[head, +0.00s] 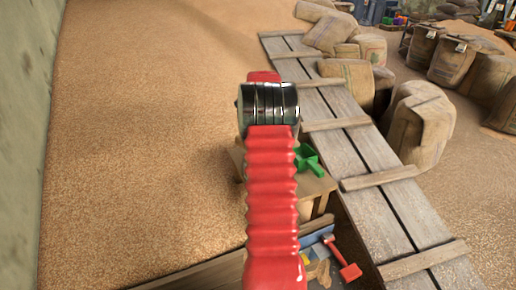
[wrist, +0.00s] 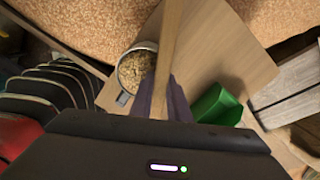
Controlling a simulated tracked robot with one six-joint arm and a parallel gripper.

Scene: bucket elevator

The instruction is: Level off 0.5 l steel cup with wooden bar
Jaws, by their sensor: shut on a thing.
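In the wrist view my gripper (wrist: 163,100) is shut on a long wooden bar (wrist: 171,38), which points away from me. A steel cup (wrist: 148,46) filled with grain stands on a small wooden table (wrist: 226,58), just left of the bar. The bar passes over or beside the cup's right side; I cannot tell whether they touch. The cup's handle (wrist: 123,98) points toward the lower left. In the head view my red arm hides the gripper, the bar and the cup; part of the table (head: 314,186) shows.
A green scoop (wrist: 215,106) lies on the table right of the gripper. A plank walkway (head: 365,165) runs along the right, with sacks (head: 420,125) beyond it. A red-handled tool (head: 345,265) lies below the table. Loose grain (head: 150,130) covers the left.

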